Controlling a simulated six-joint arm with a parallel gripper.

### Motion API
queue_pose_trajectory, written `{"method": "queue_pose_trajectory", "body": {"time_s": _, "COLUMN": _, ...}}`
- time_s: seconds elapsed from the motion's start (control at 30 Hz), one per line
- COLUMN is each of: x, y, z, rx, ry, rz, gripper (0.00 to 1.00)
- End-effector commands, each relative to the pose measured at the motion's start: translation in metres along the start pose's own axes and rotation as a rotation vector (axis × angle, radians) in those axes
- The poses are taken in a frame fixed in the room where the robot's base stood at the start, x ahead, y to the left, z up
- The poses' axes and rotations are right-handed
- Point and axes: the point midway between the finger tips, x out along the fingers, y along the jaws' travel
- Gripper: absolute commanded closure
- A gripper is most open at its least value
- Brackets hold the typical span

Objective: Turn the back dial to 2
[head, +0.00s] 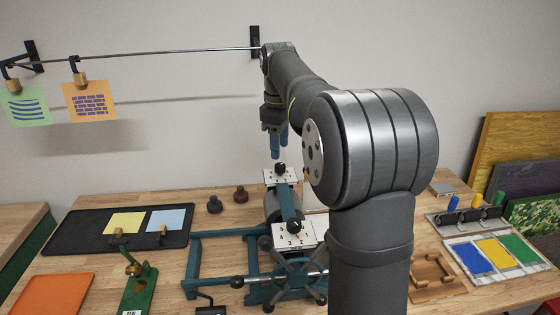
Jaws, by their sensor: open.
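The back dial (280,168) is a small black knob on a white plate (270,179) at the far end of the teal press. Its markings are too small to read. A nearer front dial (294,227) is a black knob on a white plate with numbers around it and a red mark. My gripper (275,152) has blue fingers pointing down, open, just above the back dial. A small gap seems to show between the fingertips and the knob; I cannot tell exactly how they line up in depth.
The press's spoked wheel (292,275) stands in front. Two dark knobs (215,204) (241,194) sit left of the press. A black mat (75,232) with yellow and blue cards lies left. Ink trays (497,254) lie right. A rod (150,52) with hanging cards spans the wall.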

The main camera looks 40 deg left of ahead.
Motion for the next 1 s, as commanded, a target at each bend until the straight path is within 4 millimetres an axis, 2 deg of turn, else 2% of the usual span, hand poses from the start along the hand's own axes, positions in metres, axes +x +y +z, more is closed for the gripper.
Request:
{"method": "queue_pose_trajectory", "body": {"time_s": 0.1, "x": 0.024, "y": 0.000, "z": 0.000, "rx": 0.000, "ry": -0.001, "rz": -0.002, "gripper": 0.52}}
{"method": "queue_pose_trajectory", "body": {"time_s": 0.3, "x": 0.049, "y": 0.000, "z": 0.000, "rx": 0.000, "ry": 0.000, "rz": -0.001, "gripper": 0.52}}
{"method": "queue_pose_trajectory", "body": {"time_s": 0.7, "x": 0.056, "y": 0.000, "z": 0.000, "rx": 0.000, "ry": 0.001, "rz": 0.001, "gripper": 0.52}}
{"method": "queue_pose_trajectory", "body": {"time_s": 0.77, "x": 0.056, "y": 0.000, "z": 0.000, "rx": 0.000, "ry": 0.001, "rz": 0.001, "gripper": 0.61}}
{"method": "queue_pose_trajectory", "body": {"time_s": 0.93, "x": 0.056, "y": 0.000, "z": 0.000, "rx": 0.000, "ry": 0.001, "rz": 0.000, "gripper": 0.95}}
{"method": "queue_pose_trajectory", "body": {"time_s": 1.0, "x": 0.056, "y": 0.000, "z": 0.000, "rx": 0.000, "ry": 0.001, "rz": 0.000, "gripper": 0.96}}
